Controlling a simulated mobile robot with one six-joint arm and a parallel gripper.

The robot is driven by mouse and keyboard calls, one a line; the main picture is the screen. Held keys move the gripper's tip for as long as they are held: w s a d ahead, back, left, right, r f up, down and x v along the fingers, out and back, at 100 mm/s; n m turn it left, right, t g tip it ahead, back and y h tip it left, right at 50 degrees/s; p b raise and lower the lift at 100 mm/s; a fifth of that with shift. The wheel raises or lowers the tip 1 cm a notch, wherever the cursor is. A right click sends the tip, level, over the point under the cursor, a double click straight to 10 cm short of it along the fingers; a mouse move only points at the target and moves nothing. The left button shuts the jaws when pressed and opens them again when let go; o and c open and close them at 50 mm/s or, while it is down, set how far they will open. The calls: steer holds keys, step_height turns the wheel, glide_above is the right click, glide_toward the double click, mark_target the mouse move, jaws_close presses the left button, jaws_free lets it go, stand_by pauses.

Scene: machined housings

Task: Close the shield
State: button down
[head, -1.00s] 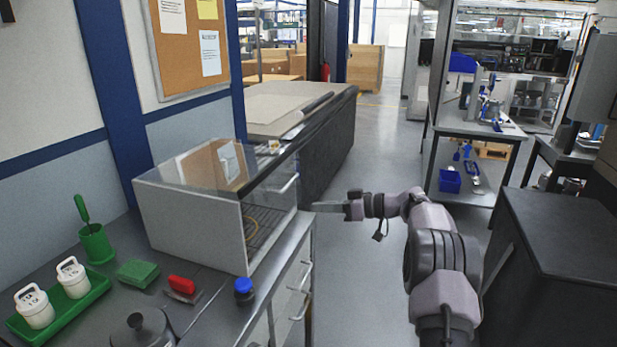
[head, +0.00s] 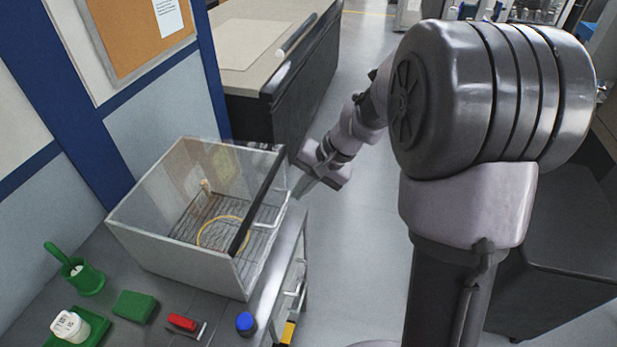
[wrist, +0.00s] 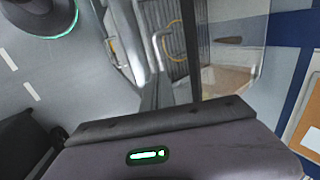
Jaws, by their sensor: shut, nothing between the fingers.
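The shield (head: 215,160) is a clear panel with a black front bar and a pale handle (head: 269,214), on a pale box-shaped housing. The bar stands above the housing's front side, and the rack inside shows beyond it. I cannot tell the shield's exact angle. My gripper (head: 298,192) is shut and empty, just right of the housing's front near the upper end of the bar. In the wrist view the gripper (wrist: 165,96) points toward the front, with the shield's black bar (wrist: 192,50) just right of the fingers. I cannot tell whether they touch.
A wire rack and a yellow loop (head: 201,232) lie inside the housing. Open floor (head: 365,240) lies right of the bench.

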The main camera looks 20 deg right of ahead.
mark_target(283, 208)
steer(key=x, duration=0.6)
steer(key=shift+w+f+b, duration=0.1)
steer(key=shift+f+b, duration=0.05)
steer(key=shift+b, duration=0.25)
